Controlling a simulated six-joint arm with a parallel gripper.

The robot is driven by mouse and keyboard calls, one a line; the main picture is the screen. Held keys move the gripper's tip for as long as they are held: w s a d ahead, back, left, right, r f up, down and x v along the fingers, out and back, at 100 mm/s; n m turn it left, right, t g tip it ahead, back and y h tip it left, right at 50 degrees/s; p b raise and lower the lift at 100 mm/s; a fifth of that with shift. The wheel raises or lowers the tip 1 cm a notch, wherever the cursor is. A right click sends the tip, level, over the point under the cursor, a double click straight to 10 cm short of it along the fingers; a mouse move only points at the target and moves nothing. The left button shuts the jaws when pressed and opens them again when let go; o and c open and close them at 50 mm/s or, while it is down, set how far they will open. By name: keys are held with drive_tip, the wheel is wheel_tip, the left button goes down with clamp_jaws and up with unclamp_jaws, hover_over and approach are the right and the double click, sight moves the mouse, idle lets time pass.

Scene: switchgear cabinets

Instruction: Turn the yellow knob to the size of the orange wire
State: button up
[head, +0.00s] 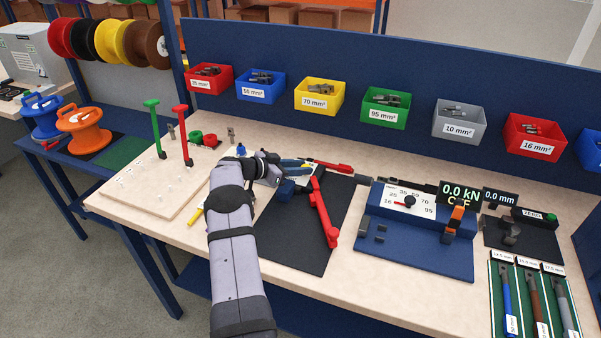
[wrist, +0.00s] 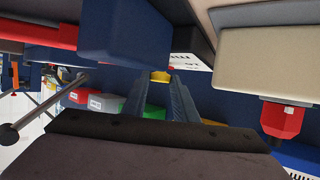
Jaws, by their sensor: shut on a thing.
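The yellow knob (wrist: 160,76) shows in the wrist view as a small yellow piece between the tips of my gripper (wrist: 168,84), which is shut on it. In the head view my gripper (head: 302,164) reaches over a blue tool with red handles (head: 325,212) on the black mat. The knob is mostly hidden there, and its setting cannot be read. An orange spool (head: 82,131) stands on the left shelf. An orange piece (head: 457,216) sits on the blue press, but I cannot tell whether it is wire.
A dial (head: 405,202) with size numbers is on the blue press base (head: 415,255), right of the mat (head: 285,240). Labelled bins (head: 319,98) line the back panel. Red and green posts (head: 183,135) stand on the pegboard at left.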

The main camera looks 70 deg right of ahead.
drive_tip(key=shift+r+g, duration=0.1)
drive_tip(key=shift+g, duration=0.2)
idle(0.4)
drive_tip(key=o, duration=1)
drive_tip(key=shift+m, duration=0.3)
drive_tip(key=shift+b, duration=0.3)
drive_tip(key=b+v, duration=0.1)
drive_tip(key=v, duration=0.4)
drive_tip(key=shift+w+a+b, duration=0.15)
drive_tip(key=shift+w+b, duration=0.05)
drive_tip(key=shift+b, duration=0.2)
drive_tip(key=shift+v, duration=0.9)
drive_tip(key=shift+s+r, duration=0.1)
drive_tip(key=shift+r, duration=0.05)
